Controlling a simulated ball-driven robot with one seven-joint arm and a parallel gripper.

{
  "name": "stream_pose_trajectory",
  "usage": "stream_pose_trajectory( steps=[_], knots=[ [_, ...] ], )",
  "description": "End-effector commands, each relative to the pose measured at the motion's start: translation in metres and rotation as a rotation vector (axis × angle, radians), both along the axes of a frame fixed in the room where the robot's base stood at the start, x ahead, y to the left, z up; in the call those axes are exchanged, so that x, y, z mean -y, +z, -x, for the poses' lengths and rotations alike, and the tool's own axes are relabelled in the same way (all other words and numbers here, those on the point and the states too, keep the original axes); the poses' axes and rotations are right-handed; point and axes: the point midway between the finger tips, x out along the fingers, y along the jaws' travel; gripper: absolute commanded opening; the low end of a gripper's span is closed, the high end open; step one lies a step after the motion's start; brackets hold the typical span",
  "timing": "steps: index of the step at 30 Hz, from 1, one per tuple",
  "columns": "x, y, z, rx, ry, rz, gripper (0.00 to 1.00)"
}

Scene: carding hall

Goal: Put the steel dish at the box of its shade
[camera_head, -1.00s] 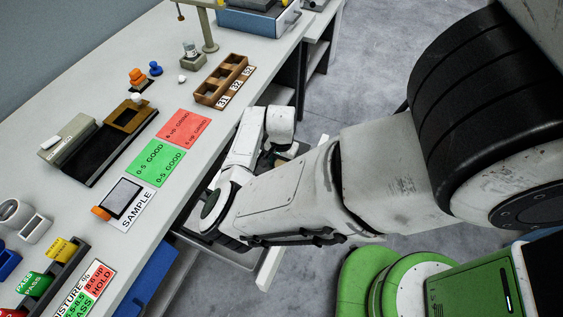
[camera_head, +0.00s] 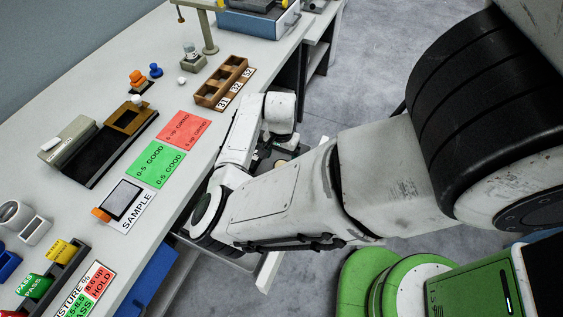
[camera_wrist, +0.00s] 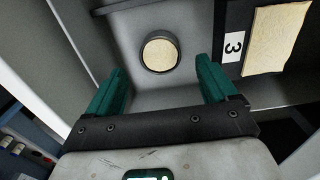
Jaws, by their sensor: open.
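The steel dish (camera_wrist: 159,50) shows in the wrist view as a round metal rim around a cream filling. It sits on a grey surface with raised walls, apparently inside an open drawer. My gripper (camera_wrist: 160,84) is open and empty, its two teal fingers pointing toward the dish, which lies between and just beyond the tips. In the head view my arm hides the dish, and the fingers cannot be made out clearly.
On the bench (camera_head: 88,170) stands a wooden three-compartment tray (camera_head: 213,92) with number labels. Red (camera_head: 184,128) and green (camera_head: 156,163) cards, and a SAMPLE plate (camera_head: 139,212), lie along its front. An open drawer (camera_head: 268,272) juts out below the bench edge.

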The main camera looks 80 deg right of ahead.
Motion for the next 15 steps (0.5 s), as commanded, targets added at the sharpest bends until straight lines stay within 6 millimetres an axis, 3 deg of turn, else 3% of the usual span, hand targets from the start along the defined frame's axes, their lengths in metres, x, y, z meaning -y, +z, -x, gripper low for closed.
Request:
stream_pose_trajectory(
  steps=[6, 15],
  knots=[
    [0.0, 0.043, 0.0, 0.002, -0.002, 0.001, 0.86],
    [0.005, 0.072, 0.003, -0.004, 0.008, 0.018, 0.86]
  ],
)
